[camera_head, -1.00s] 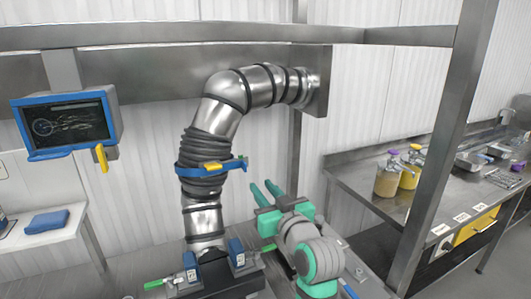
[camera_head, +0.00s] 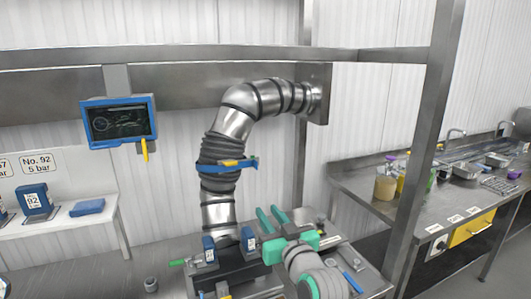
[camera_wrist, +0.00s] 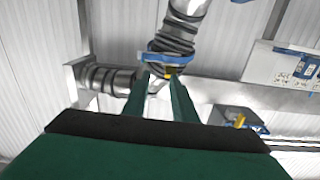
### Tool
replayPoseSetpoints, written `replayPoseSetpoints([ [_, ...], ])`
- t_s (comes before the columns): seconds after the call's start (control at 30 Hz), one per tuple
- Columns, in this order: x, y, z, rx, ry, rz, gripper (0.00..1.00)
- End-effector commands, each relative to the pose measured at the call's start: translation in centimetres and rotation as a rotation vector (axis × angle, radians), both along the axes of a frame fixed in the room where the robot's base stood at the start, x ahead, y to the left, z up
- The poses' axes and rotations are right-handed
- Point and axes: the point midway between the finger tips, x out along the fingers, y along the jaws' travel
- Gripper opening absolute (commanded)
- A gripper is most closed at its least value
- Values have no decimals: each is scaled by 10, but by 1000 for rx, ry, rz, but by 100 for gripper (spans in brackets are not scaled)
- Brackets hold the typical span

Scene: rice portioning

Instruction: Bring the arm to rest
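My gripper (camera_head: 268,210) is in the lower middle of the head view, its two green fingers pointing up and away. It shows in the wrist view (camera_wrist: 160,82) with a gap between the two fingers and nothing held there. The arm is folded low, near the metal bench. A large steel pipe (camera_head: 219,216) with dark ribbed sleeves and a blue clamp (camera_head: 215,168) stands just left of the gripper. In the wrist view the clamp (camera_wrist: 182,50) appears beyond the fingertips; I see no contact.
A blue-framed screen (camera_head: 118,121) hangs at left above a white shelf (camera_head: 75,221) with blue items. A steel post (camera_head: 424,150) stands at right before a counter (camera_head: 350,180) with jars and trays. Blue-capped fittings (camera_head: 209,248) sit close left of the arm.

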Motion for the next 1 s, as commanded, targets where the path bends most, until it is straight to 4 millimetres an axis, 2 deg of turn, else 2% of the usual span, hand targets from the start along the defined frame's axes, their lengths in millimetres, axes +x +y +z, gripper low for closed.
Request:
replayPoseSetpoints([
  [0.27, -7, -4, -46, 41, 24, -44, 25],
  [0.47, -21, -3, -98, 80, 50, -87, 25],
  [0.6, -41, 0, -148, 111, 77, -131, 25],
  [0.77, -71, -1, -202, 135, 103, -186, 25],
  [1.0, -129, -1, -270, 147, 137, -266, 25],
])
